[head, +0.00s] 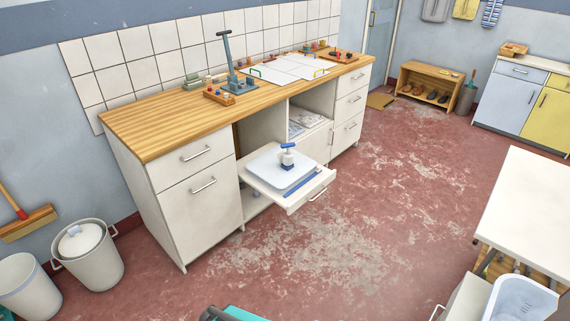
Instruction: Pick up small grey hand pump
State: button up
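A small pale grey object with a blue T-shaped handle (287,157), which looks like a small hand pump, stands upright on a white slab (267,170) on the pulled-out drawer or shelf of the counter. A larger blue-grey device with a tall lever (238,82) stands on the wooden worktop. I cannot tell for certain which of them the task names. My gripper is not in view, and nothing visible holds either object.
The pulled-out drawer (312,197) juts into the room from the counter (130,120). Bins (95,262) stand at the lower left. A white table (530,215) is at the right. The red floor between is clear. A teal and dark thing (237,313) shows at the bottom edge.

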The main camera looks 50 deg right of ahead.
aim_at(287, 159)
jog(key=z, duration=0.05)
jog(key=i, duration=1)
jog(key=u, duration=0.15)
jog(key=k, duration=0.95)
jog(key=z, duration=0.15)
jog(key=i, duration=0.6)
